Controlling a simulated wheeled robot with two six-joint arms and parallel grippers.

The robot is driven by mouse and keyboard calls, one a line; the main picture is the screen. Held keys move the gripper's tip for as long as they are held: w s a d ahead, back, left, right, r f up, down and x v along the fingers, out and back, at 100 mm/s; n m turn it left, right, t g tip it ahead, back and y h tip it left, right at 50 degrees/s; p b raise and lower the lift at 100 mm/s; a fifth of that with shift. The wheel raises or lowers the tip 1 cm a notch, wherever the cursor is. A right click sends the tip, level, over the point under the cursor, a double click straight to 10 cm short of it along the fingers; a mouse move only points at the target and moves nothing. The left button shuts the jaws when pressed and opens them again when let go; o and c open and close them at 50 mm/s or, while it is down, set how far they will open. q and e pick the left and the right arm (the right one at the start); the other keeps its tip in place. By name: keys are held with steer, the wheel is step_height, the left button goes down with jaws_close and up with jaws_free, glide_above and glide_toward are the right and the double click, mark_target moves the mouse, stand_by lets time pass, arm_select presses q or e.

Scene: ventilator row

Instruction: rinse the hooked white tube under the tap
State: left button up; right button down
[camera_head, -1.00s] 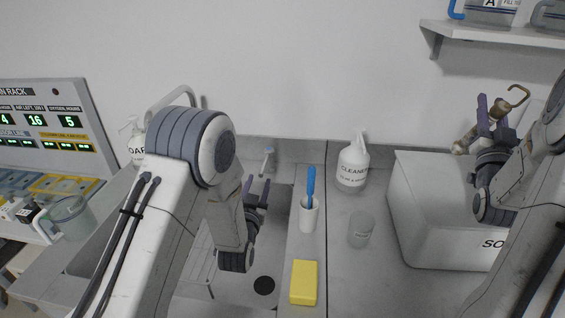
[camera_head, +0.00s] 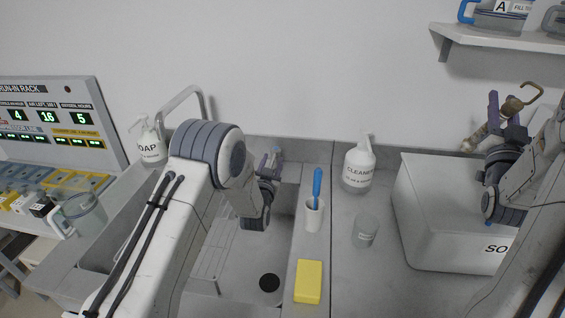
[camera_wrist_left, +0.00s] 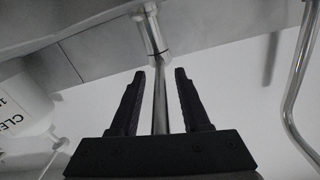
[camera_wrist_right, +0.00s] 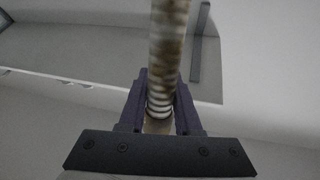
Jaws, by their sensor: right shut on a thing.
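The hooked tube (camera_head: 476,138) looks tan and brown-stained, with a thin hook at its upper end. My right gripper (camera_head: 504,112) is shut on it, high at the right above a white bin. In the right wrist view the ribbed tube (camera_wrist_right: 168,45) passes between the fingers. My left gripper (camera_head: 268,172) is open at the back of the sink, by the tap's upright lever (camera_head: 274,154). In the left wrist view a thin metal rod (camera_wrist_left: 160,100) runs between the open fingers; contact cannot be told. The tap spout (camera_head: 186,92) arches behind my left arm, which partly hides it.
The sink basin (camera_head: 235,262) has a dark drain. A soap bottle (camera_head: 152,146), cleaner bottle (camera_head: 358,170), white cup with a blue-handled brush (camera_head: 313,216), clear beaker (camera_head: 365,232) and yellow sponge (camera_head: 308,281) stand around it. The white bin (camera_head: 440,225) is at right, under a shelf.

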arm_select(q)
jaws_close()
stand_by(1.3)
